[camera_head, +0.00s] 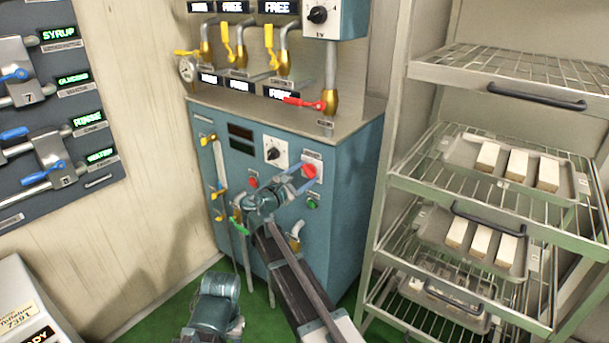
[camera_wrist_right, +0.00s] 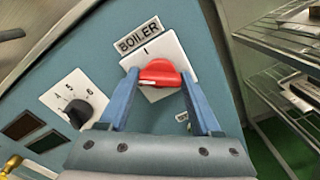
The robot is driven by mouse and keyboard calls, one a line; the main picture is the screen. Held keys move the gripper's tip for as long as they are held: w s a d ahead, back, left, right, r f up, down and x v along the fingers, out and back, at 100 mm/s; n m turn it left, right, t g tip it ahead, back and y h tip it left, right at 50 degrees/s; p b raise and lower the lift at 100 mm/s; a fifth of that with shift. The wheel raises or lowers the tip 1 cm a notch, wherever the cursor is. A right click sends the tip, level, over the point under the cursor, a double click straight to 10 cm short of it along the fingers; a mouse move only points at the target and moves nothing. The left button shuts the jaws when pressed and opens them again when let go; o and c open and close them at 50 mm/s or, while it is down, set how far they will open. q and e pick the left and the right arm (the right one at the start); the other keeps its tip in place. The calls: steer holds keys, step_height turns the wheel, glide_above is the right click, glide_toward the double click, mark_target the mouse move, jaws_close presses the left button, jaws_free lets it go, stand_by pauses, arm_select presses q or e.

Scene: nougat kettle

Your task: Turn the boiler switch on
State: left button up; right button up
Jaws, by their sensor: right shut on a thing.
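The boiler switch is a red rotary knob (camera_wrist_right: 160,73) on a white square plate under a "BOILER" label (camera_wrist_right: 138,36). A mark like "I" shows on the plate above it. In the head view the knob (camera_head: 309,171) sits on the upper right front of the blue cabinet (camera_head: 345,165). My right gripper (camera_wrist_right: 160,80) is shut on the knob, with one blue finger at each side of it. It reaches the panel from below in the head view (camera_head: 305,178). The knob's exact pointing direction is hard to tell.
A black dial (camera_head: 274,153) on a white plate and dark displays (camera_head: 241,133) are left of the switch. A red button (camera_head: 253,182) and a green button (camera_head: 312,204) are lower. Pipes with yellow valves stand above. A metal rack (camera_head: 395,170) with trays stands close on the right.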

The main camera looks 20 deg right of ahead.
steer(key=m, duration=0.5)
steer(key=shift+m, duration=0.3)
steer(key=m, duration=0.4)
steer(key=shift+s+f+m, duration=0.1)
steer(key=shift+m, duration=0.6)
steer(key=o, duration=1.4)
